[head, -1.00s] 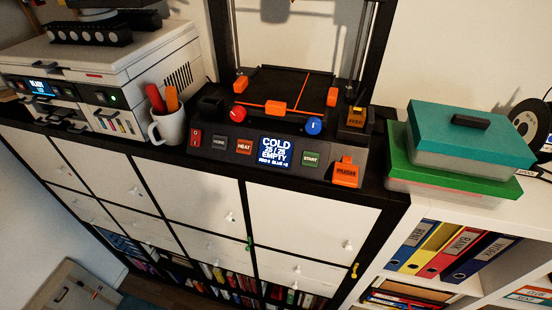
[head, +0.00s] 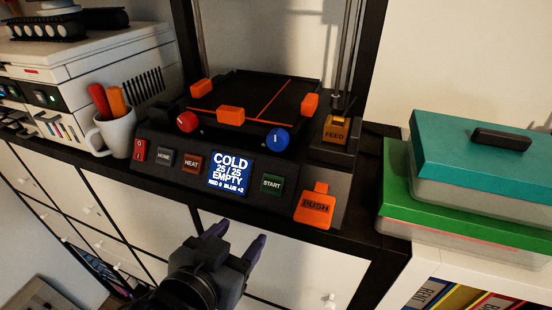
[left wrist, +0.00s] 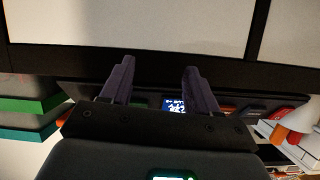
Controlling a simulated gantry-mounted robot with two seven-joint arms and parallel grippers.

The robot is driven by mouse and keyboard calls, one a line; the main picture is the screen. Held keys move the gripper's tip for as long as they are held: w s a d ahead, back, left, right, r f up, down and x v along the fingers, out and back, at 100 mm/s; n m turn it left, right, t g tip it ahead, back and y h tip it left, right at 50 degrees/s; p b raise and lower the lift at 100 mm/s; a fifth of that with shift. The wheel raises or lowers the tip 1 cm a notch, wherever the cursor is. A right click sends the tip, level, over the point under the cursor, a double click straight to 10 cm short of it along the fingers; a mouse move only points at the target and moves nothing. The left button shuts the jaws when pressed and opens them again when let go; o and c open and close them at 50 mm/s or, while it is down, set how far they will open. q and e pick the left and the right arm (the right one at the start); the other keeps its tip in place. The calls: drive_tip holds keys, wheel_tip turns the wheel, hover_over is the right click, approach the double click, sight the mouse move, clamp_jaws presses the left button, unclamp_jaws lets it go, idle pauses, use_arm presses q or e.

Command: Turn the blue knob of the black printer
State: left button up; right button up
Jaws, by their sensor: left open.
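The black printer (head: 325,190) stands on the shelf top in the middle of the head view. Its blue knob (head: 277,139) is at the front right of the print bed, with a red knob (head: 187,122) to its left. The printer's screen (head: 230,172) reads COLD, 25 / 25, EMPTY, RED 0, BLUE +2. My left gripper (head: 238,238) is open and empty, below and in front of the printer panel, apart from the knob. In the left wrist view the two dark fingers (left wrist: 158,85) stand apart with nothing between them. My right gripper is not in view.
A white mug (head: 113,134) with red and orange handles stands left of the printer, beside a white machine (head: 90,65). Lidded boxes in teal (head: 460,150) and green (head: 400,195) sit to the right. An orange PUSH tab (head: 315,207) and START button (head: 271,184) are on the panel.

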use_arm(q)
wheel_tip(320, 180, up, 6)
drive_tip(key=d+m+t+b, duration=0.1)
drive_tip(key=d+t+b, duration=0.1)
drive_tip(key=t+h, duration=0.1)
drive_tip(key=t, duration=0.1)
approach(276, 143)
drive_tip(key=s, duration=0.2)
drive_tip(key=shift+m, duration=0.4)
drive_tip(key=p+x, duration=0.1)
drive_tip(key=x, duration=0.1)
drive_tip(key=p+x, duration=0.2)
drive_tip(key=x, duration=0.1)
drive_tip(key=p+x, duration=0.2)
drive_tip(key=x, duration=0.1)
drive_tip(key=shift+w+a+r, duration=0.1)
drive_tip(key=shift+w+a, duration=0.15)
drive_tip(key=shift+a, duration=0.05)
drive_tip(key=shift+p+x, duration=0.3)
drive_tip(key=shift+x, duration=0.65)
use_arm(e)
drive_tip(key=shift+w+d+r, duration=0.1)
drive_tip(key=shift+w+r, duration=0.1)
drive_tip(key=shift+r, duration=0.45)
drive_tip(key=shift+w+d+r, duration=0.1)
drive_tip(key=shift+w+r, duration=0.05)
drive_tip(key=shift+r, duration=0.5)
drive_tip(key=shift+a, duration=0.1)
